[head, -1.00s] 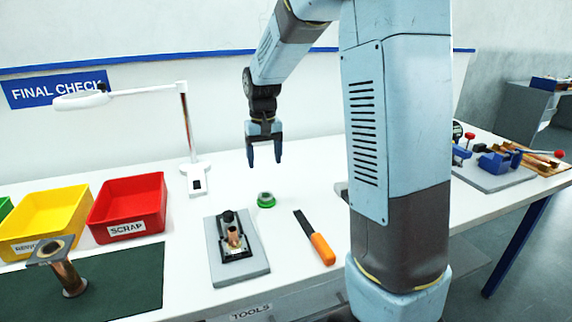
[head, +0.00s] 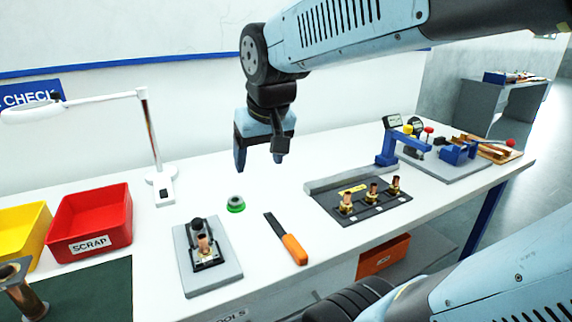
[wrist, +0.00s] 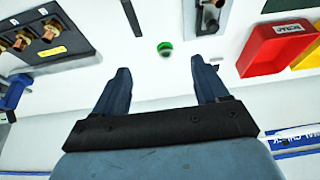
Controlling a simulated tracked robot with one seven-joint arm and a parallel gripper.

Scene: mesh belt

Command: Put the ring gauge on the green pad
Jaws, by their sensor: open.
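A small ring gauge (head: 236,204), grey on top with a bright green band, lies on the white bench; it also shows in the wrist view (wrist: 165,49), just beyond the fingertips. The dark green pad (head: 95,290) lies flat at the lower left, partly cut off by the picture edge. A copper tube with a grey flange (head: 22,296) stands at its left. My gripper (head: 259,166) is open and empty, above the bench and beyond the ring gauge, fingers pointing down. In the wrist view, nothing is between the fingers (wrist: 160,68).
A grey plate with a black fixture (head: 213,282) and an orange-handled tool (head: 288,242) lie near the ring gauge. A red scrap bin (head: 92,222) and a lamp (head: 154,140) stand left. A dark tray with copper fittings (head: 375,213) is right.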

